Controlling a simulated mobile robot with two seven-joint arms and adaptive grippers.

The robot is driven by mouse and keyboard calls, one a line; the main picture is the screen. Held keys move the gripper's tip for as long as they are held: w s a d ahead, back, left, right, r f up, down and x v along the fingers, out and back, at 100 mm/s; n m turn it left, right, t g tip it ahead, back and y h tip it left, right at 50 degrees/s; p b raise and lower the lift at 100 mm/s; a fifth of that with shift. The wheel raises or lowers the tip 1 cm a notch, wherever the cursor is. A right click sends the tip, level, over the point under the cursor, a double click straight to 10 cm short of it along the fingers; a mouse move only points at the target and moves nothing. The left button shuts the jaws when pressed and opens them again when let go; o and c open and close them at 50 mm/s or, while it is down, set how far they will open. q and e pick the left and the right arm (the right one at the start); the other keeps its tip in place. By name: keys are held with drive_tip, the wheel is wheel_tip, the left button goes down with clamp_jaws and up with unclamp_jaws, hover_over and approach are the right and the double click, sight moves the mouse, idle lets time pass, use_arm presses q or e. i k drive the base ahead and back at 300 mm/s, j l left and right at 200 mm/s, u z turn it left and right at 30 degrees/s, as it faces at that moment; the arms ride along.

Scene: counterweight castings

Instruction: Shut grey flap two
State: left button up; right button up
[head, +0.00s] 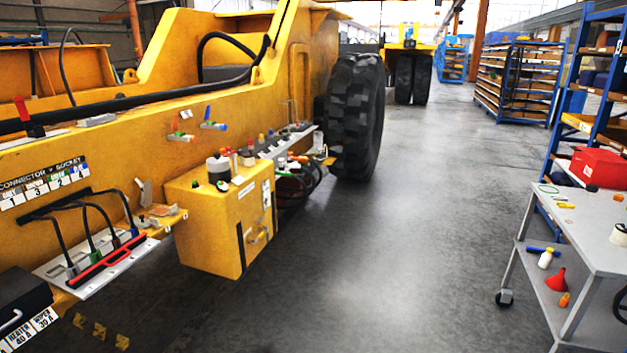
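Neither of my grippers is in view. I cannot make out for certain which part is grey flap two, or whether it is open or shut. A connector and socket label (43,184) with numbers one to four is on the side of the yellow machine (150,110). Below it, several black cables run down to plugs on a light grey socket shelf (52,268), with a red bar (104,262) along its front. A small grey upright piece (146,193) stands at the right of the shelf, near the yellow box.
A yellow box (210,225) with bottles on top juts out from the machine, before a large black tyre (357,118). A grey trolley (590,240) with a red funnel (556,280) stands at right. Shelving (518,80) stands behind. The grey floor (400,230) between is clear.

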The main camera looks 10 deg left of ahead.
sight(147, 189)
drive_tip(key=i+u, duration=0.75)
drive_tip(key=i+l+u, duration=0.1)
drive_tip(key=i+u, duration=0.15)
drive_tip(key=u, duration=0.15)
